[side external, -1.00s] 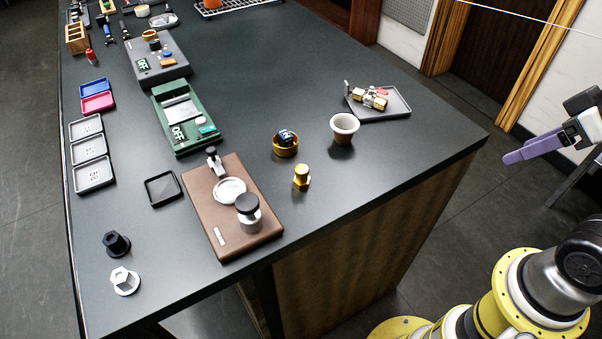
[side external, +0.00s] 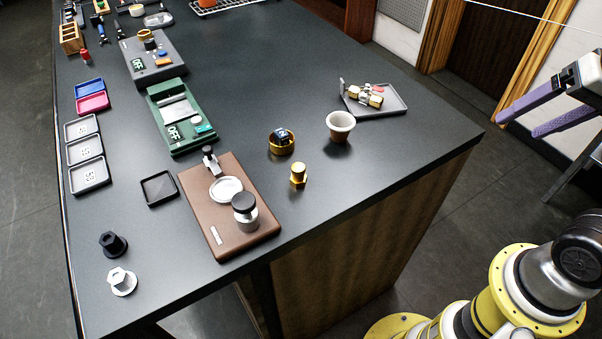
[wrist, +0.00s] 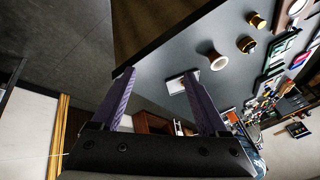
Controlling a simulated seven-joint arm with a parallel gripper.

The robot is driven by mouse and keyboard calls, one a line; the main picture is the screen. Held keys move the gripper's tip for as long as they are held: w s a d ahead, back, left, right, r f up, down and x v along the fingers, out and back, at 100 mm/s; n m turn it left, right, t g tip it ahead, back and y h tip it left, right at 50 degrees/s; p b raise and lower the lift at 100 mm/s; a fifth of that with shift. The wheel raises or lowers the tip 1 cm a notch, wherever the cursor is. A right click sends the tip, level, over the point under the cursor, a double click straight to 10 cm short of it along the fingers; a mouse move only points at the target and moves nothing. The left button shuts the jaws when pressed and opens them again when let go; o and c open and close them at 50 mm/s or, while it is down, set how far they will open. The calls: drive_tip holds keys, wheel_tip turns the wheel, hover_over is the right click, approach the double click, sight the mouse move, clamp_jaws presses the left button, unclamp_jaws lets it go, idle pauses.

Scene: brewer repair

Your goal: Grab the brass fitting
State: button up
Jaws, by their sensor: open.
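A gold hex-based brass fitting (side external: 298,175) stands upright on the dark counter, right of the brown board. It also shows near the top right of the wrist view (wrist: 257,20). Other brass-coloured parts (side external: 371,96) lie on a grey tray (side external: 392,106) farther right, with a small red piece. My gripper (side external: 517,126) has two purple fingers spread apart with nothing between them. It is off the counter's right side, well away from the fitting. The fingers also show in the wrist view (wrist: 159,73).
A white-rimmed cup (side external: 340,124) and a round gold bowl (side external: 281,143) holding a dark item stand between the tray and the fitting. A brown board (side external: 230,206) with a metal-and-black cylinder lies left of the fitting. The counter's front edge is near.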

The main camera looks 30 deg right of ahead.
drive_tip(key=w+a+r+m+g, duration=0.1)
drive_tip(key=w+a+r+m, duration=0.2)
drive_tip(key=w+r+m, duration=0.4)
drive_tip(key=m+g, duration=0.4)
drive_tip(key=m, duration=0.1)
hover_over(298, 167)
wheel_tip(298, 167, down, 12)
wheel_tip(298, 167, down, 13)
drive_tip(key=shift+r, duration=0.2)
clamp_jaws()
